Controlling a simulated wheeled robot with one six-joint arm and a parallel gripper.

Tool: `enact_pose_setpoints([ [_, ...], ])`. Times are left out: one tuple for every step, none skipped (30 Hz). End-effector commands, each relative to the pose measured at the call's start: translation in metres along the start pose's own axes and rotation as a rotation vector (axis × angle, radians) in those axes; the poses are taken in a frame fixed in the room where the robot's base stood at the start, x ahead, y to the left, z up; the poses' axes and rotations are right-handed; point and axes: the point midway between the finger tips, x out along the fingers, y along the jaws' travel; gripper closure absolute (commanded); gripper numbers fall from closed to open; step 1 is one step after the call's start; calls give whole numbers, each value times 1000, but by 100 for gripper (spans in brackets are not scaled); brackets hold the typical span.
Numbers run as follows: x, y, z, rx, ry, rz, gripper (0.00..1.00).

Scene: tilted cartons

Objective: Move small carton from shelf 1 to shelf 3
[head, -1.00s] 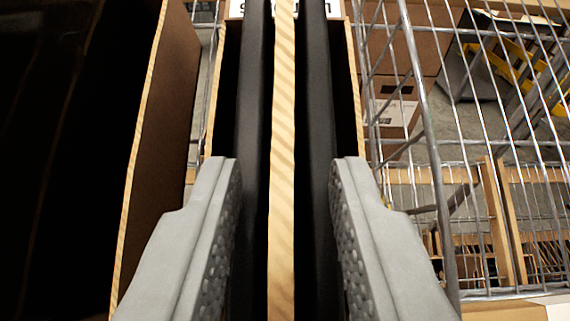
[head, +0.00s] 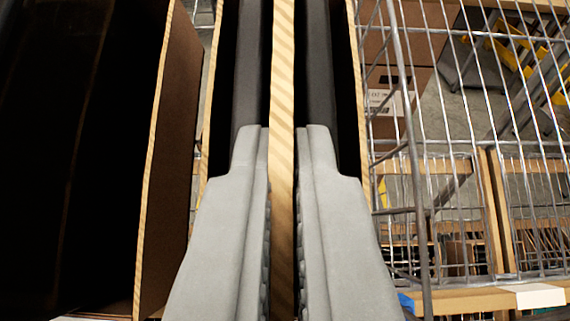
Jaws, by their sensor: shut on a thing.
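The small carton (head: 283,60) is in the middle of the head view, with a pale, striped edge running up the centre and dark space on both sides. Thin pale side edges bound it to the left and right. My gripper (head: 284,145) has its two grey fingers shut on the central strip, one on each side. The fingers hide the lower part of the carton. Its far end runs out of the top of the view. The shelves' numbers cannot be read.
A larger brown carton (head: 172,150) with a dark inside stands close on the left, with a narrow gap. A wire mesh cage (head: 410,140) is close on the right. Behind the mesh are a brown box with a white label (head: 388,100) and wooden racks (head: 500,210).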

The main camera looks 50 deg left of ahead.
Motion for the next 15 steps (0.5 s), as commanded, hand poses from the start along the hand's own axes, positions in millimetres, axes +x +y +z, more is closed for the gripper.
enact_pose_setpoints([
  [-2,0,-9,-2,2,0,100],
  [-3,0,-13,-3,2,0,100],
  [-4,0,-19,-2,1,0,100],
  [-5,0,-23,-2,1,0,100],
  [-6,0,-28,-3,1,0,100],
  [-7,0,-33,-2,1,0,100],
  [-7,0,-37,-2,1,0,100],
  [-8,0,-41,-2,1,0,100],
  [-9,0,-44,-2,1,0,100],
  [-9,0,-47,-1,1,0,100],
  [-10,0,-48,-1,1,0,100],
  [-10,0,-50,0,1,0,100],
  [-10,0,-51,-1,1,0,100],
  [-10,0,-52,0,1,0,100],
  [-10,0,-52,0,1,0,100],
])
